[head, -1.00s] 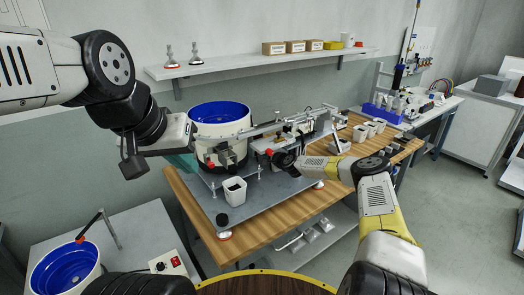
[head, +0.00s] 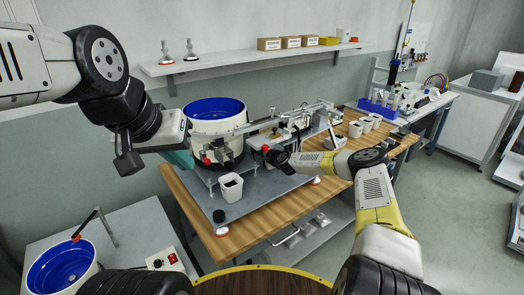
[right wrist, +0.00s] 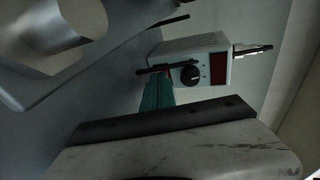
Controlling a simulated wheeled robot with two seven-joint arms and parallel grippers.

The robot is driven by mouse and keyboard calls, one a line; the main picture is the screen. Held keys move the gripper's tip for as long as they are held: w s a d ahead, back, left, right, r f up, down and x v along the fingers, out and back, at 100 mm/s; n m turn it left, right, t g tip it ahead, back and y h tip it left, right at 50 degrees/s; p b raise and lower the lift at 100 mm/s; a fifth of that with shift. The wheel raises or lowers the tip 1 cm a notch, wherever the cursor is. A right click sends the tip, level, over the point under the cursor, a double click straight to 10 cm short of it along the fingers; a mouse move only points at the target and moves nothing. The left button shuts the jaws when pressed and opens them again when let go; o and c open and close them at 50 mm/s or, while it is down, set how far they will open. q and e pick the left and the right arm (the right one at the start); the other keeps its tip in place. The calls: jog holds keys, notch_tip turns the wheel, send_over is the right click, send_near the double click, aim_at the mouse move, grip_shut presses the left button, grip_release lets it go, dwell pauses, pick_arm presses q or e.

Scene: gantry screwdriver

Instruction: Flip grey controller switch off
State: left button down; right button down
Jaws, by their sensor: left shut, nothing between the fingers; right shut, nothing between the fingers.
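In the right wrist view a light grey controller box (right wrist: 200,50) shows tilted, with a black round knob (right wrist: 190,75) and a dark red rectangular switch (right wrist: 218,64) on its face. My right gripper (right wrist: 155,71) is shut and empty, its dark tip overlapping the left side of the face; I cannot tell if it touches. The switch's position is too dark to read. In the head view my right gripper (head: 274,157) is low beside the feeder rail, where the controller is not clear. My left gripper (head: 186,129) is shut, beside the blue-lined bowl feeder (head: 215,122).
A second white controller box (head: 165,262) with a red switch sits at lower left beside another blue bowl (head: 62,270). A white bin (head: 231,187) stands on the grey plate of the wooden table (head: 235,238). A wall shelf (head: 215,60) runs behind.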

aim_at(273, 171)
jog(key=shift+s+d+r, duration=0.15)
jog(key=shift+s+d, duration=0.15)
jog(key=shift+s, duration=0.05)
jog(key=s+d, duration=0.1)
jog(key=s, duration=0.2)
jog(key=s+d, duration=0.2)
jog(key=s, duration=0.2)
jog(key=s+d, duration=0.2)
jog(key=s, duration=0.1)
jog(key=shift+s+d, duration=0.25)
jog(key=shift+s, duration=0.1)
